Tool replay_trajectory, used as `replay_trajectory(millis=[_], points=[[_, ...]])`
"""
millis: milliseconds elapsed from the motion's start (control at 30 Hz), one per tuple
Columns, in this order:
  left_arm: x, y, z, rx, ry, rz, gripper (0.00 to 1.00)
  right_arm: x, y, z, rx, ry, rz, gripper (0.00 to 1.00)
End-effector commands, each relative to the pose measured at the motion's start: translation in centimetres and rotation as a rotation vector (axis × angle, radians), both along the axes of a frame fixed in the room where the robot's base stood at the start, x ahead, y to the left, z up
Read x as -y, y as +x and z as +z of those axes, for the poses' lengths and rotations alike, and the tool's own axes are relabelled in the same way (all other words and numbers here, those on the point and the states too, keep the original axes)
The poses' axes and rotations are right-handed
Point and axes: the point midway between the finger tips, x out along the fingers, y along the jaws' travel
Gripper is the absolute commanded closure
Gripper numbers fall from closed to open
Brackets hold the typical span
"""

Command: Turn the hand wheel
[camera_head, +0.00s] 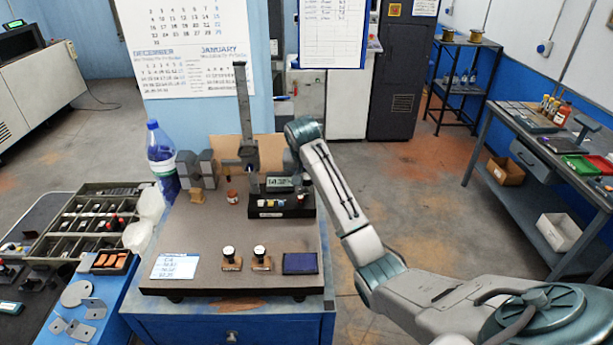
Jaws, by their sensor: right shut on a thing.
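A tall grey column stand (241,95) rises at the back of the dark bench plate (205,232). The small dark hand wheel (247,153) sits low on this column, partly hidden and too small to see well. My right arm reaches in from the right and bends down at its wrist beside the column. My right gripper (256,164) is at the wheel and shut on it; its fingers are small and hard to make out. A digital readout (279,183) stands just right of the column, its digits not clearly readable. My left gripper is not in view.
A dark block with small knobs (281,205), grey blocks (196,169) and a small reddish jar (232,196) stand near the column. A bottle (161,155) stands left.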

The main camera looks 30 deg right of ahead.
Motion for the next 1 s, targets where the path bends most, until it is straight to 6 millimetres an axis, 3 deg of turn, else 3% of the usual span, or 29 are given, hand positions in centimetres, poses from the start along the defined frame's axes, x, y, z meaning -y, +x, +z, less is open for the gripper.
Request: replay_trajectory(millis=[533, 567, 633, 1000], points=[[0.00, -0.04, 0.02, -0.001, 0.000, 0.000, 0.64, 0.02, 0.08, 0.18, 0.003, -0.001, -0.024, 0.92], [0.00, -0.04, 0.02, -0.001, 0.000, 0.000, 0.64, 0.02, 0.08, 0.18, 0.003, -0.001, -0.024, 0.63], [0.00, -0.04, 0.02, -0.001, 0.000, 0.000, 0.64, 0.01, 0.07, 0.17, 0.003, -0.001, -0.024, 0.49], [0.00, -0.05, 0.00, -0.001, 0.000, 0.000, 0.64, -0.06, 0.03, 0.01, 0.001, 0.001, -0.017, 0.47]])
